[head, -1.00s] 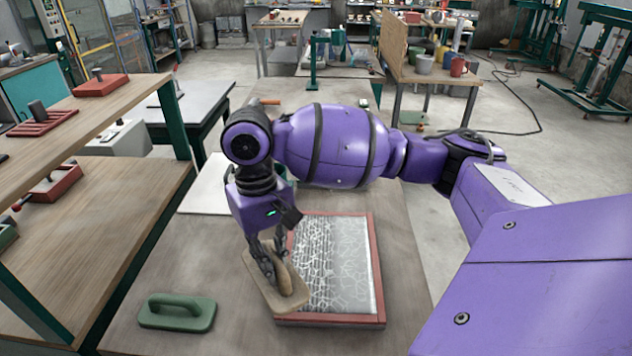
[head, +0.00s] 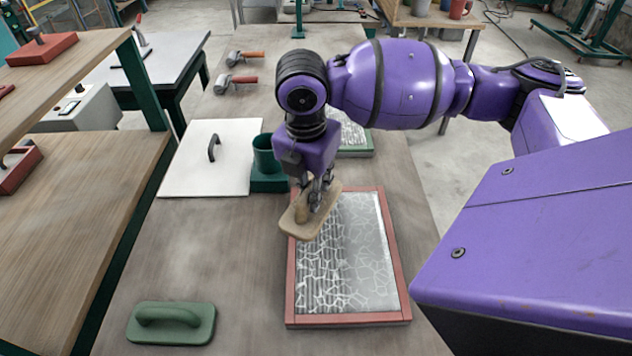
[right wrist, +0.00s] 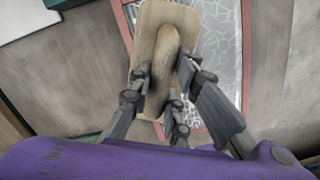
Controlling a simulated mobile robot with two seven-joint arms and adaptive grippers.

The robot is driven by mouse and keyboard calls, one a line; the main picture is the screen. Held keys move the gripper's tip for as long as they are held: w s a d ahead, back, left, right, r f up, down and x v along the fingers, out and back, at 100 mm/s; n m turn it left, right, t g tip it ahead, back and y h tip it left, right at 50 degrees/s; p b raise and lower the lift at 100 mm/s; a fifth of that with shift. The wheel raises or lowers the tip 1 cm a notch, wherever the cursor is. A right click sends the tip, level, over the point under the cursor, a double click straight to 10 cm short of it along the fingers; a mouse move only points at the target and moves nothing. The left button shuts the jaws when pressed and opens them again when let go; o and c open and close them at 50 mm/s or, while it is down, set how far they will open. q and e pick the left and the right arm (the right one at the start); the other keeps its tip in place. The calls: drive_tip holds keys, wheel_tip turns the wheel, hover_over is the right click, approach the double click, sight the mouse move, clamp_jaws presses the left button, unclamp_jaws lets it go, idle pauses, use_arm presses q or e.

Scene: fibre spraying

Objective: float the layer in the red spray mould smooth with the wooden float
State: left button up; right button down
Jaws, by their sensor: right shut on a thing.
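The red spray mould (head: 402,270) lies on the table, filled with a grey layer (head: 352,250) marked by pale, web-like fibre lines. The lines look denser on the left and fainter on the right. My right gripper (head: 314,197) is shut on the handle of the wooden float (head: 296,222), over the mould's upper left corner. The right wrist view shows the float (right wrist: 150,55) between the fingers of my right gripper (right wrist: 165,100), with the mould's red rim (right wrist: 124,30) beside it. I cannot tell whether the float touches the layer. My left gripper is not in view.
A green float (head: 172,322) lies at the table's front left. A white board with a handle (head: 185,165) and a green cup (head: 266,155) stand behind. A green-framed mould (head: 358,153) is partly hidden by my arm. Two rollers (head: 238,80) lie farther back.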

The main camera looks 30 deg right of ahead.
drive_tip(key=n, duration=0.1)
drive_tip(key=d+n, duration=0.1)
drive_tip(key=n, duration=0.1)
drive_tip(key=shift+w+d+f, duration=0.1)
drive_tip(key=shift+f, duration=0.05)
drive_tip(key=shift+d+n+y, duration=0.2)
drive_tip(key=shift+n+y, duration=0.1)
drive_tip(key=shift+n, duration=0.8)
drive_tip(key=shift+f+b, duration=0.65)
drive_tip(key=shift+f, duration=0.2)
wheel_tip(320, 180, down, 4)
drive_tip(key=b, duration=0.2)
drive_tip(key=shift+b, duration=0.35)
drive_tip(key=shift+f, duration=0.8)
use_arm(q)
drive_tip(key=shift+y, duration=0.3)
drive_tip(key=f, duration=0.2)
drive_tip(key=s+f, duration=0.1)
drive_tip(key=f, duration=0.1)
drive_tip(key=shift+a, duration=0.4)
use_arm(e)
drive_tip(key=shift+f, duration=0.1)
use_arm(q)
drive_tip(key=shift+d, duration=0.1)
use_arm(e)
drive_tip(key=shift+f, duration=0.2)
